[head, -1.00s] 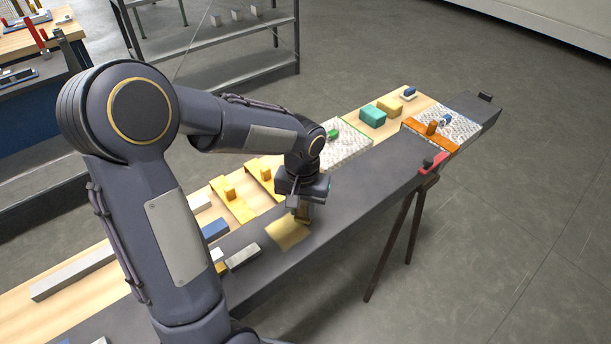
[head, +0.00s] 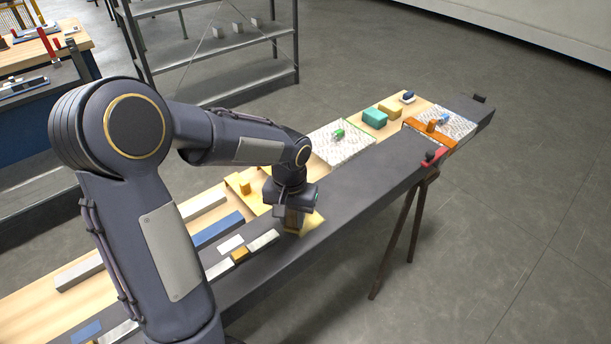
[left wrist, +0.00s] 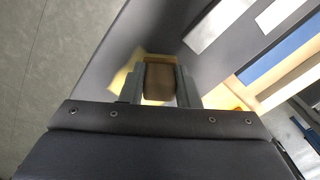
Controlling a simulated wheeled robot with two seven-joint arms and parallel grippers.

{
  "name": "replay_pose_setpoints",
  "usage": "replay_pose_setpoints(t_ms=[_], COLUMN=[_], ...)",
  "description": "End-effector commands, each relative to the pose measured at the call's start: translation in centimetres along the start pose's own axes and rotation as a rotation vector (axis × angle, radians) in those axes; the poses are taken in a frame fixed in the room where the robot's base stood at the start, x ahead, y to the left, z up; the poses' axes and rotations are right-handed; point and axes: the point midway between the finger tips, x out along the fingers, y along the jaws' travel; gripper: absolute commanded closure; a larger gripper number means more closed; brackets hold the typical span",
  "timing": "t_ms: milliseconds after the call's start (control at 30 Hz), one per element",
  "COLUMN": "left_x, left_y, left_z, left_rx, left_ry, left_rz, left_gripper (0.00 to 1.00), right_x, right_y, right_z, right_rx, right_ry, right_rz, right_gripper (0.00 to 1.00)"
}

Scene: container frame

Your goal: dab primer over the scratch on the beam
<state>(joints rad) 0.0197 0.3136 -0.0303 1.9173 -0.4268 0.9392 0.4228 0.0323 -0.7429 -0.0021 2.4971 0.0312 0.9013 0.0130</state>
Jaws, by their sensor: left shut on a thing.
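The dark grey beam (head: 365,185) runs from lower left to upper right. A tan-yellow patch (head: 314,222) lies on its top; it also shows in the left wrist view (left wrist: 124,76). My left gripper (head: 292,221) points down over this patch. It is shut on a brown and tan block-like piece (left wrist: 160,80), seen between the fingers in the left wrist view. Whether the piece touches the patch is hidden. I cannot make out a scratch or identify any primer. My right gripper is not in view.
A white slip (head: 230,244), a pale bar (head: 263,241) and a small yellow block (head: 239,254) lie left of the gripper. A blue bar (head: 217,230) lies behind. Orange clamp-like pieces (head: 430,127) sit at the far end. A trestle leg (head: 400,235) stands below.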

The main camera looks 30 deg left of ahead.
Motion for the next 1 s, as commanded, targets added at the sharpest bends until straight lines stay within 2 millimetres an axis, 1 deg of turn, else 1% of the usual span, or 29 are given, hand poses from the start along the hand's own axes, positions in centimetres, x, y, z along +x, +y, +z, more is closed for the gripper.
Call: replay_pose_setpoints(t_ms=[33,100,167,600,800,1000], left_x=[-0.8,-2.6,-2.9,-6.9,-8.1,-8.0], left_y=[0.0,-0.1,-0.1,-0.4,-0.5,-0.5], left_z=[-0.1,-0.2,-0.2,-0.6,-0.8,-0.8], left_rx=[0.0,-0.001,0.0,0.001,0.001,0.002], left_ry=[-0.001,0.004,0.001,0.001,0.002,0.001], left_rz=[0.0,0.002,0.001,0.0,0.001,0.001], left_gripper=[0.93,0.93,0.93,0.93,0.93,0.93], right_x=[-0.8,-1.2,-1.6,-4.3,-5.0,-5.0], right_y=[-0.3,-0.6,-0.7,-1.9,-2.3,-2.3], right_z=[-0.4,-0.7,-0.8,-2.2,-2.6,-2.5], right_rx=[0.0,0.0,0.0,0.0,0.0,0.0], right_ry=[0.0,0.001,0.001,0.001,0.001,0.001], right_rz=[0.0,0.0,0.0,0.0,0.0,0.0], right_gripper=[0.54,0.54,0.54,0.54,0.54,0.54])
